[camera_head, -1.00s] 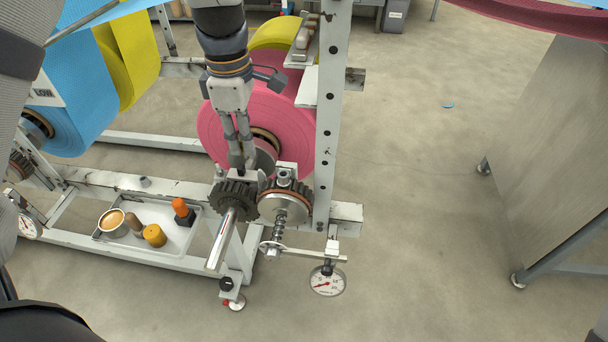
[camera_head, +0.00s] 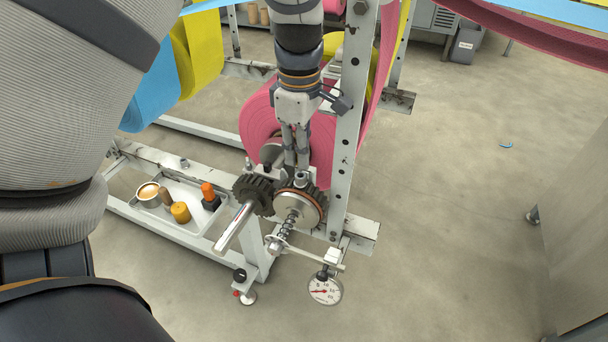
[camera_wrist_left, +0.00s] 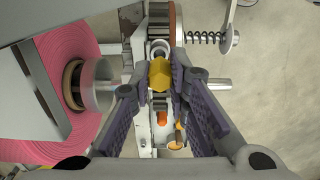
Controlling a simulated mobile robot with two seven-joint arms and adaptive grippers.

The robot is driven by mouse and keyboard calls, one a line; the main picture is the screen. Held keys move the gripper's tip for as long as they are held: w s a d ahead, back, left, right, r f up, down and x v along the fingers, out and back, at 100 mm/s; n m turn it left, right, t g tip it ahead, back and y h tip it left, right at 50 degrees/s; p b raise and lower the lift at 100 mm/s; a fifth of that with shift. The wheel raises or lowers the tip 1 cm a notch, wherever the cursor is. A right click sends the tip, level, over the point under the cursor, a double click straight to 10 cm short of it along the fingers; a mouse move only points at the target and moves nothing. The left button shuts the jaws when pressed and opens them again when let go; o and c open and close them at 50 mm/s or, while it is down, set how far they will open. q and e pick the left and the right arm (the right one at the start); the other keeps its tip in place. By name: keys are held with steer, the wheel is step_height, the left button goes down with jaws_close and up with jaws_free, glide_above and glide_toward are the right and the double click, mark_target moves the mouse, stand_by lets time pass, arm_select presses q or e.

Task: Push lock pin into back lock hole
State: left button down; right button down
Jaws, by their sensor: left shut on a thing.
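My left gripper (camera_head: 297,163) points down over the gear assembly, just behind the brown-rimmed gear (camera_head: 305,205). The dark toothed gear (camera_head: 252,192) with its steel shaft (camera_head: 233,228) lies to its left. In the left wrist view, a yellow hex-shaped head (camera_wrist_left: 160,75), apparently the lock pin's, sits between the fingertips of the left gripper (camera_wrist_left: 161,80). The gripper is shut on it. A pale ring (camera_wrist_left: 160,48) lies just above the head in that view. The back lock hole is not distinguishable, so how deep the pin sits cannot be told. My right gripper is not in view.
A white upright post (camera_head: 350,120) stands close right of the gripper. A pink roll (camera_head: 262,125) is behind it. A tray (camera_head: 195,222) holds a cup and several small parts. A spring (camera_head: 288,227) and a dial gauge (camera_head: 325,290) project in front.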

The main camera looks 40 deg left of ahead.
arm_select(q)
steer(key=shift+f, duration=1.55)
stand_by(0.9)
steer(key=c, duration=1.5)
jaws_free()
steer(key=shift+o, duration=0.2)
